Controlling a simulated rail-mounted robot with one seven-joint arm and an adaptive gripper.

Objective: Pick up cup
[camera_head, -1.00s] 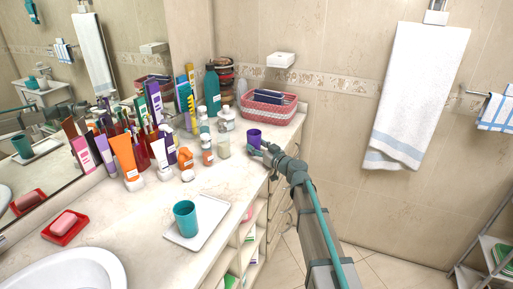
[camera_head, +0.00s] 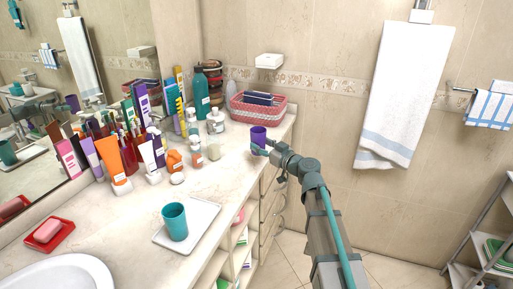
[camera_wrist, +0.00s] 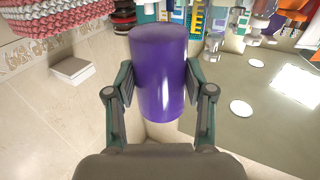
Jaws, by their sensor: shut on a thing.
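A purple cup (camera_head: 258,136) is at the counter's right side in the head view. It fills the middle of the wrist view (camera_wrist: 158,75). My gripper (camera_head: 262,149) is shut on it, with one finger against each side of the cup. The cup looks upright in the head view and appears raised above the countertop. A second cup, teal (camera_head: 175,221), stands on a white tray (camera_head: 205,213) nearer the front of the counter, apart from my gripper.
A pink basket (camera_head: 262,111) stands behind the purple cup. Several tubes and bottles crowd the mirror side, including an orange tube (camera_head: 112,160) and a teal bottle (camera_head: 201,92). A red soap dish (camera_head: 47,235) sits near the sink (camera_head: 62,275). The middle countertop is clear.

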